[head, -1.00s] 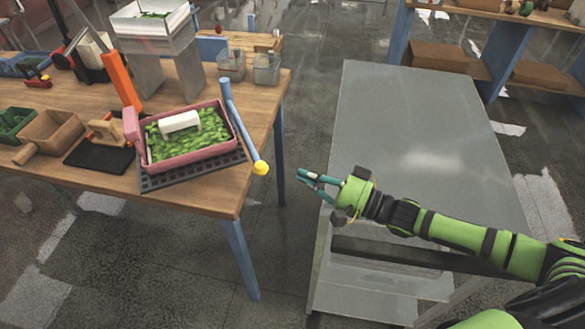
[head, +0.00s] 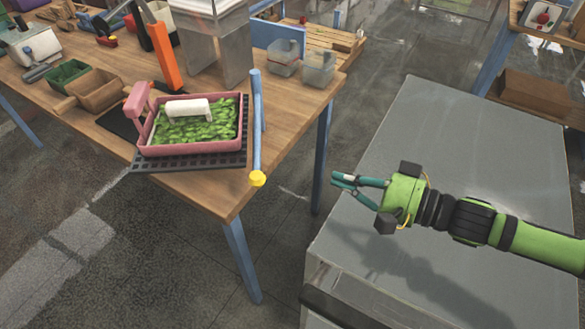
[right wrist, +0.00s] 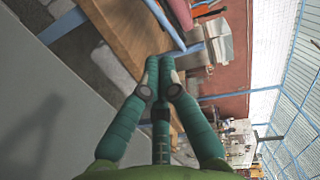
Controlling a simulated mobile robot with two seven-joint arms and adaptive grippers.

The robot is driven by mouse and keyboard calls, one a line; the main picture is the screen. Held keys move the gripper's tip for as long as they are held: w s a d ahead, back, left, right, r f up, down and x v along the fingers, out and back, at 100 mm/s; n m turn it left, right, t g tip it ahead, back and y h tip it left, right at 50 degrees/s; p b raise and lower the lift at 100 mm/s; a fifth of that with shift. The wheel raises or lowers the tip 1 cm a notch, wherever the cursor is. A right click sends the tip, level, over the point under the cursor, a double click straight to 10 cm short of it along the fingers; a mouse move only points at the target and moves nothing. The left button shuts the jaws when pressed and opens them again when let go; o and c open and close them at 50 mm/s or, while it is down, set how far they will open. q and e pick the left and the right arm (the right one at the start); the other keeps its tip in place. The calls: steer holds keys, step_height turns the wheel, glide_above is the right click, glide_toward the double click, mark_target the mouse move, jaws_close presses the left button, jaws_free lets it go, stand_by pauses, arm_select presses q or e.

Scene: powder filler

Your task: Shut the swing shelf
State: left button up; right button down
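No part is plainly marked as the swing shelf. A blue bar (head: 257,120) with a yellow knob (head: 257,179) runs along the right side of a dark perforated plate (head: 205,162) at the table corner; I cannot tell whether these belong to the shelf. A pink tray (head: 195,149) with green contents and a white block (head: 187,109) sits on the plate. My left gripper is out of view.
The wooden table (head: 222,198) has a blue leg at its front corner. A grey cabinet (head: 470,140) stands to the right, with a floor gap between. Clear containers (head: 318,68), an orange upright (head: 165,60) and a brown bin (head: 96,92) stand on the table.

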mark_target(212, 169)
steer(key=p+x, duration=0.1)
steer(key=x, duration=0.2)
steer(key=s+a+p+x, duration=0.1)
steer(key=x, duration=0.3)
steer(key=s+p+x, duration=0.1)
steer(key=x, duration=0.3)
steer(key=shift+a+f+p, duration=0.15)
steer(key=shift+a+p, duration=0.15)
steer(key=shift+a, duration=0.15)
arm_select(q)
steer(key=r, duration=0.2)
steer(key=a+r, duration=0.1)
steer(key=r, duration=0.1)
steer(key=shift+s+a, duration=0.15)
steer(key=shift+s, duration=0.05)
arm_select(e)
steer(key=shift+a+f, duration=0.1)
steer(key=shift+a, duration=0.05)
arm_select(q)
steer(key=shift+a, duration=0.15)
